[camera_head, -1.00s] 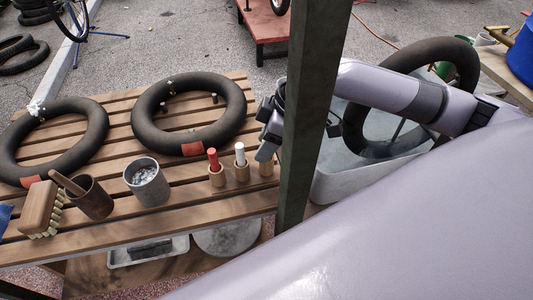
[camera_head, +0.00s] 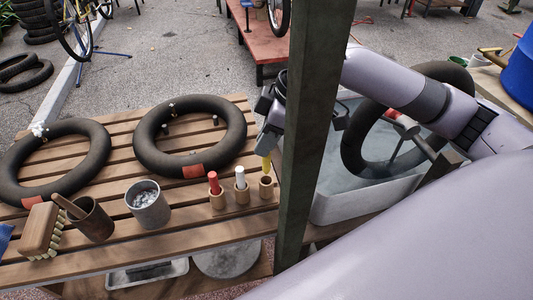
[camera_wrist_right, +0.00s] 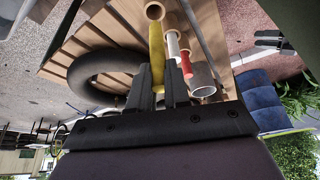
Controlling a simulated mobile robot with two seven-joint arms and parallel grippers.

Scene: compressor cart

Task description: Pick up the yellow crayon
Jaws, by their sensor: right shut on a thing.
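The yellow crayon (camera_head: 266,164) is held upright by my right gripper (camera_head: 264,152), just above an empty wooden holder (camera_head: 266,187) on the slatted table. In the right wrist view the yellow crayon (camera_wrist_right: 157,52) sticks out from between the shut fingers of the gripper (camera_wrist_right: 160,85). A red crayon (camera_head: 213,183) and a white crayon (camera_head: 240,178) stand in two wooden holders to the left. My left gripper is not in view.
A dark post (camera_head: 309,130) stands right beside my right gripper and hides part of the arm. A metal cup (camera_head: 149,207), a brown cup (camera_head: 93,221), a brush (camera_head: 40,231) and two inner tubes (camera_head: 190,166) are on the slatted table (camera_head: 170,245). A grey water tub (camera_head: 365,200) stands to the right.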

